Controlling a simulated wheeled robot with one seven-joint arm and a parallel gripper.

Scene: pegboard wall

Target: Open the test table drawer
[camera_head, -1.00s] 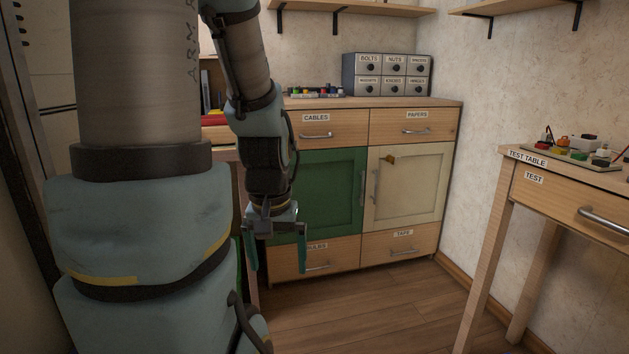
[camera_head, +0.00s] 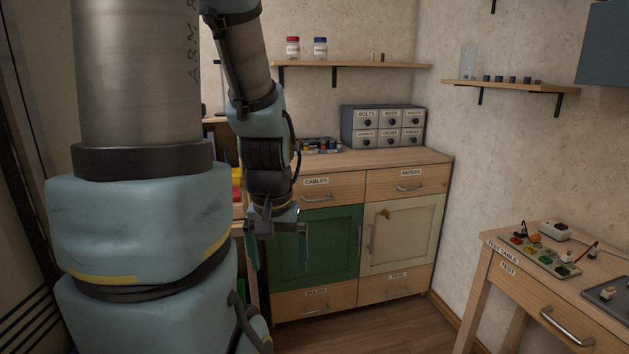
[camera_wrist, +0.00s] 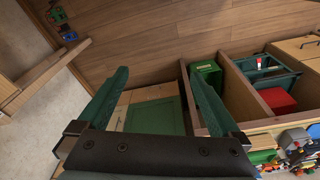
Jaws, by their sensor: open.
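The test table (camera_head: 499,248) stands at the lower right of the head view. Its drawer (camera_head: 528,305), labelled TEST, looks closed and has a silver bar handle (camera_head: 566,326). My gripper (camera_head: 276,256) hangs pointing down left of centre in the head view, in front of the green cabinet door. Its two green fingers are apart with nothing between them. It is well to the left of the test drawer and apart from it. The wrist view shows the open fingers (camera_wrist: 155,95) too. I cannot make out the drawer handle in that view.
A cabinet (camera_head: 437,170) with drawers and green and cream doors stands at the back. A board with colored parts (camera_head: 545,256) and a dark tray (camera_head: 610,297) lie on the test table. Shelves (camera_head: 350,66) hang above. Wooden floor (camera_head: 395,325) shows between cabinet and table.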

